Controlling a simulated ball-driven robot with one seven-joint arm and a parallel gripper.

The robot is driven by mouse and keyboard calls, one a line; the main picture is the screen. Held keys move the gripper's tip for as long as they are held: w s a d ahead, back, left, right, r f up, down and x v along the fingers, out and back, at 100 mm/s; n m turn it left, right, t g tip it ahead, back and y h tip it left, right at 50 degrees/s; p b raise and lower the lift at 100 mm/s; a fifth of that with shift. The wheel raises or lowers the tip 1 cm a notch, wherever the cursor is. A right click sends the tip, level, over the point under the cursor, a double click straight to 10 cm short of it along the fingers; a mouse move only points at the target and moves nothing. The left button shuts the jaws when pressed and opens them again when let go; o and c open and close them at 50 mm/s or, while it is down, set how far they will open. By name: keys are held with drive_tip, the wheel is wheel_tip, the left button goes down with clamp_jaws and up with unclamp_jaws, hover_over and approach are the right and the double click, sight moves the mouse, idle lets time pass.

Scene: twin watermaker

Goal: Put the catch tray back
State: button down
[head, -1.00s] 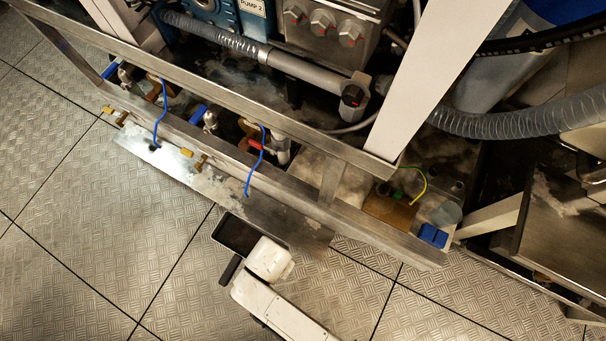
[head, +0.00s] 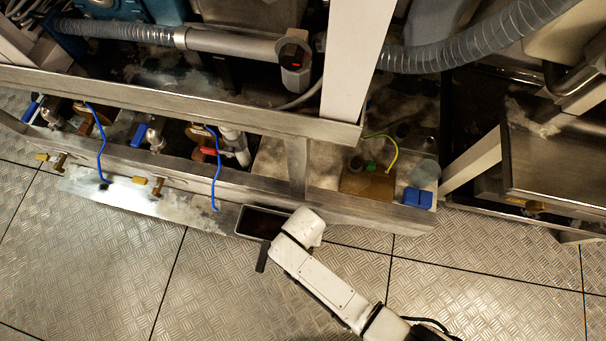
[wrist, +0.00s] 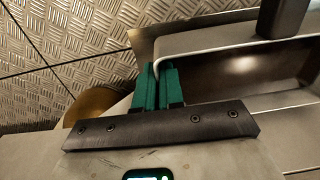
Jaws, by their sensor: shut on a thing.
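The catch tray (head: 250,222) is a shallow rectangular metal pan with a dark inside. In the head view it lies close along the lower front rail of the skid, at the right end of a flat metal plate. In the wrist view the tray (wrist: 245,68) fills the right side, with its pale rim curving at the green fingers. My gripper (wrist: 160,72) is shut on the rim near one corner of the tray. In the head view the white end of my arm hides the fingers and the tray's right end. I cannot tell whether the tray touches the rail.
The steel lower rail (head: 350,208) runs above the tray. The flat plate (head: 140,203) lies left of it, with blue cables (head: 216,180) hanging over the rail. A blue block (head: 417,198) sits to the right. The patterned floor (head: 230,300) in front is clear.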

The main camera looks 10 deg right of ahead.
drive_tip(key=shift+f+b, duration=0.6)
drive_tip(key=shift+f, duration=0.95)
drive_tip(key=shift+f, duration=0.2)
drive_tip(key=c, duration=1.3)
unclamp_jaws()
drive_tip(key=shift+o, duration=0.2)
drive_tip(key=shift+r, duration=0.1)
wheel_tip(320, 180, up, 12)
drive_tip(key=p, duration=0.6)
drive_tip(key=shift+d, duration=0.15)
